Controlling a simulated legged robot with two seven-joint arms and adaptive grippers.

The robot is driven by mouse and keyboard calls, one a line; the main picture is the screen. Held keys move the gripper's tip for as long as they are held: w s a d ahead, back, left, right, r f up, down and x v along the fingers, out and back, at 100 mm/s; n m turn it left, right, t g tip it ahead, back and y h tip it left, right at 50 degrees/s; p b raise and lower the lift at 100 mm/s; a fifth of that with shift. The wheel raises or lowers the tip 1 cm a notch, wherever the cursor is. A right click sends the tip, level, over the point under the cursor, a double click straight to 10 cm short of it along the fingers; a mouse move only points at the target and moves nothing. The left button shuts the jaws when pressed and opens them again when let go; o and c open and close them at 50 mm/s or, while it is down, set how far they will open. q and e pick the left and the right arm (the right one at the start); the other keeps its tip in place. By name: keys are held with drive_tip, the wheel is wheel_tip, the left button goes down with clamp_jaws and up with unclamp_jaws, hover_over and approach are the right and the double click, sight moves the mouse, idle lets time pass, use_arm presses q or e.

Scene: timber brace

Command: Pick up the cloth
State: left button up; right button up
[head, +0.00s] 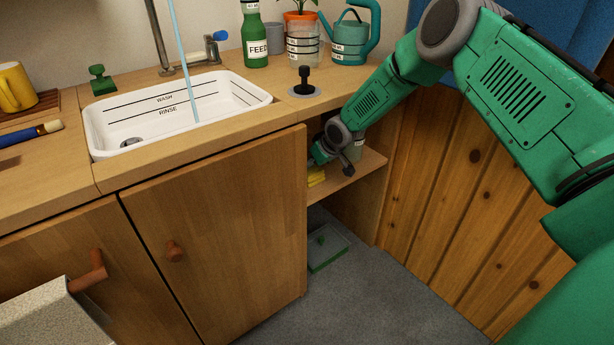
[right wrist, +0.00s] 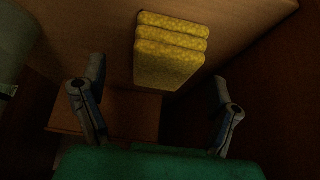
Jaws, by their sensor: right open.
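The cloth (right wrist: 170,48) looks like a yellow folded stack of several layers in the right wrist view. It sits on a wooden surface in a dark space. In the head view a small yellow part of it (head: 316,176) shows on the shelf inside the cupboard under the counter. My right gripper (right wrist: 159,75) is open, with one finger on each side of the cloth's near part. I cannot tell whether either finger touches it. In the head view my right gripper (head: 322,152) reaches into the cupboard, partly hidden by the door edge. My left gripper is not in view.
The wooden cupboard door (head: 220,225) stands just left of the opening. A green tray (head: 328,247) lies below.

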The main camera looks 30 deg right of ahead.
sight(309, 170)
drive_tip(key=b+x, duration=0.1)
drive_tip(key=x, duration=0.2)
drive_tip(key=shift+s+f+b, duration=0.1)
drive_tip(key=shift+f+b, duration=0.2)
drive_tip(key=shift+w+a+f, duration=0.2)
drive_tip(key=shift+w+f, duration=0.1)
drive_tip(key=shift+w, duration=0.1)
drive_tip(key=shift+r, duration=0.15)
drive_tip(key=c, duration=1.3)
drive_tip(key=shift+r+p, duration=0.3)
drive_tip(key=shift+p, duration=0.05)
drive_tip(key=s+p, duration=0.2)
drive_tip(key=s, duration=0.4)
drive_tip(key=s+d+p, duration=0.1)
drive_tip(key=s+p, duration=0.1)
drive_tip(key=s, duration=0.4)
drive_tip(key=s+p, duration=0.2)
drive_tip(key=s, duration=0.4)
drive_tip(key=shift+d, duration=0.2)
